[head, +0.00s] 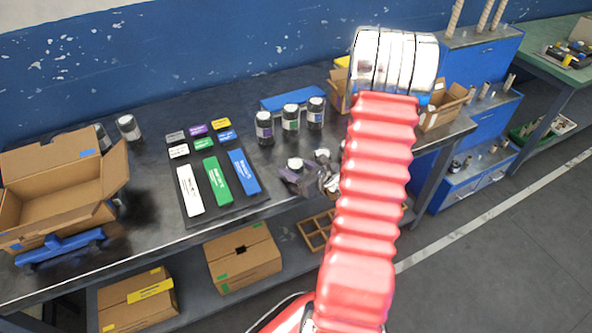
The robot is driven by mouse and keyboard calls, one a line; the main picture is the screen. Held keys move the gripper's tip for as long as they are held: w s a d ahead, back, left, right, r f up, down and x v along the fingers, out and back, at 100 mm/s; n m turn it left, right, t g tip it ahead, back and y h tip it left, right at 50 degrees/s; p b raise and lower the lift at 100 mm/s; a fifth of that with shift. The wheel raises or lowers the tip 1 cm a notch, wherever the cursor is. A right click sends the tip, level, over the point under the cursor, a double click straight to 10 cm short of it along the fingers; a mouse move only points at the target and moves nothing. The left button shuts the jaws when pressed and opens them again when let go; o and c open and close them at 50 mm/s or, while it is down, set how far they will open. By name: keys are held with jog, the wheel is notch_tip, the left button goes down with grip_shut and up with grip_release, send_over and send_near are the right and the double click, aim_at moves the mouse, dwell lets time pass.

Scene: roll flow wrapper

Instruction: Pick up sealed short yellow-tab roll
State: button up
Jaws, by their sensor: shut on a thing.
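My gripper (318,178) is low over the right-middle of the dark workbench, left of my red arm, and partly hidden by it. It is shut on a small roll with a pale round end (295,164). The held roll's tab colour cannot be made out, so I cannot tell whether it is the yellow-tab one. A short yellow block (221,124) lies at the back of the dark mat. I cannot tell whether the held roll touches the bench.
Dark rolls with purple (264,128), green (291,118) and blue (315,113) labels stand behind my gripper. The dark mat (234,208) carries coloured blocks. An open cardboard box (62,182) is at left. Another open box (440,112) is right of my arm.

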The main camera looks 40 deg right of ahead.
aim_at(294, 162)
jog(key=shift+r, duration=0.15)
jog(key=shift+r, duration=4.85)
